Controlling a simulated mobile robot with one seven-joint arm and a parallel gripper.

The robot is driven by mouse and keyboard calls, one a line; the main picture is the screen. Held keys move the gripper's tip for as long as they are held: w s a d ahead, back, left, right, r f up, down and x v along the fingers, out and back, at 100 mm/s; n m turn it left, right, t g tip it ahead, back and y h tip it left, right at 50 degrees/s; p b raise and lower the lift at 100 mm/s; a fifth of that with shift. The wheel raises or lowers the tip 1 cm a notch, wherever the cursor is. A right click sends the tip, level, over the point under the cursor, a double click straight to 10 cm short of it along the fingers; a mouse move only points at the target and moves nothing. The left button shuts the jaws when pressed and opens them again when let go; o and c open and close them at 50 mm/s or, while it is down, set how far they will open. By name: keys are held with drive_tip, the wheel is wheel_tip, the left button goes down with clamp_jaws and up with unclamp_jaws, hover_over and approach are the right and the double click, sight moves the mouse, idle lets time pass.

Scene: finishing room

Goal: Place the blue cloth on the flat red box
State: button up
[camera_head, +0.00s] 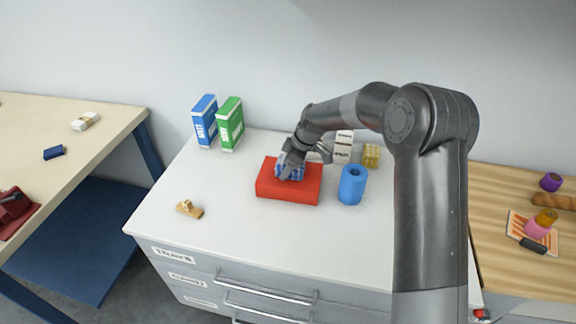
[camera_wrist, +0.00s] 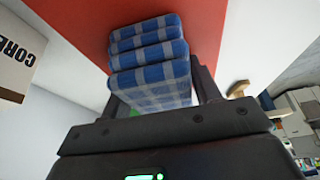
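The blue checked cloth (camera_head: 288,171), folded into a thick stack, is at the top of the flat red box (camera_head: 290,195). My gripper (camera_head: 291,167) comes down over the box from behind and the right. In the wrist view, the cloth (camera_wrist: 150,52) sits between the two fingers of my gripper (camera_wrist: 160,82), with a finger against each side. The red box (camera_wrist: 85,22) shows behind the cloth. I cannot tell whether the cloth rests on the box or is held just above it.
A blue cylinder (camera_head: 352,185) stands close right of the box. A blue carton (camera_head: 205,121) and a green carton (camera_head: 230,124) stand at the back left. A white labelled box (camera_head: 343,146) and a yellow block (camera_head: 371,156) are behind.

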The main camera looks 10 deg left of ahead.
drive_tip(key=o, duration=0.4)
drive_tip(key=v, duration=1.2)
drive_tip(key=shift+s+r, duration=0.1)
drive_tip(key=shift+r, duration=0.2)
drive_tip(key=s+d+r+m+t+h, duration=0.3)
drive_tip(key=s+d+r+m, duration=0.75)
drive_tip(key=s+d, duration=0.55)
drive_tip(key=s+d+m+t, duration=0.1)
drive_tip(key=s+d+m, duration=0.1)
drive_tip(key=s, duration=0.4)
drive_tip(key=s+d+m+h, duration=0.1)
drive_tip(key=s+d+m, duration=0.2)
drive_tip(key=s+d, duration=0.2)
drive_tip(key=s+d+m+t, duration=0.1)
drive_tip(key=s+d, duration=0.3)
drive_tip(key=s, duration=0.4)
drive_tip(key=shift+r+m+t+h, duration=0.3)
drive_tip(key=shift+r+m, duration=0.05)
drive_tip(key=shift+m, duration=0.4)
